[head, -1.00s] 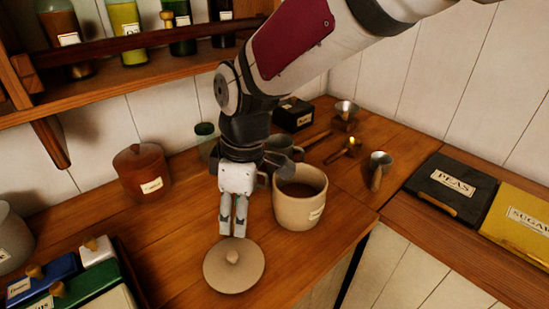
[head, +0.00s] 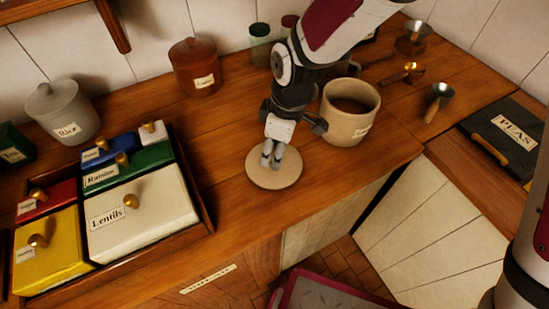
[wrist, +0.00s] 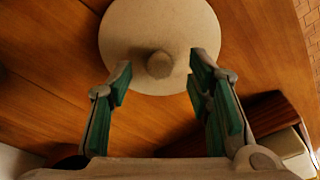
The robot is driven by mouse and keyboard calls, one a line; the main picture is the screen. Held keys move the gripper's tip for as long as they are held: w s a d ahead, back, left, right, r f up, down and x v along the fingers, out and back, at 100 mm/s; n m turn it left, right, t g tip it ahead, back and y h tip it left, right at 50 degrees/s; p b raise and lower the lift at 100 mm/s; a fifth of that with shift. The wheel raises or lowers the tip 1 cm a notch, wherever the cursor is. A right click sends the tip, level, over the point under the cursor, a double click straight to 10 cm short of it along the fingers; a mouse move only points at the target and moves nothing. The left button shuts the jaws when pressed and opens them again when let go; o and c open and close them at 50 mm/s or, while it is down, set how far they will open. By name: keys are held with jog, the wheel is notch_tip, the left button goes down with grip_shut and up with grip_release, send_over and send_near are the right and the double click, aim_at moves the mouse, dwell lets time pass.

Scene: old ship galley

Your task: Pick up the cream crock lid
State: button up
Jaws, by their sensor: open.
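The cream crock lid (head: 262,178) lies flat on the wooden counter, a round disc with a central knob. In the wrist view the lid (wrist: 192,70) is just beyond my fingertips, its knob (wrist: 160,64) lying between the lines of the two fingers. My gripper (head: 271,164) is over the lid and hides its knob in the head view. In the wrist view my gripper (wrist: 161,80) is open and empty, with green pads on its fingers. The open cream crock (head: 350,125) stands to the right of the lid.
A wooden rack (head: 208,222) of labelled tins, including Lentils, is at the left. A brown crock (head: 194,75) and a grey Rice crock (head: 60,115) stand behind. Metal scoops (head: 437,100) lie at the right. The counter's front edge is close to the lid.

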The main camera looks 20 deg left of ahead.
jog(key=shift+a+f, duration=0.1)
jog(key=shift+f, duration=0.7)
jog(key=shift+c, duration=0.6)
grip_shut()
jog(key=shift+r, duration=0.1)
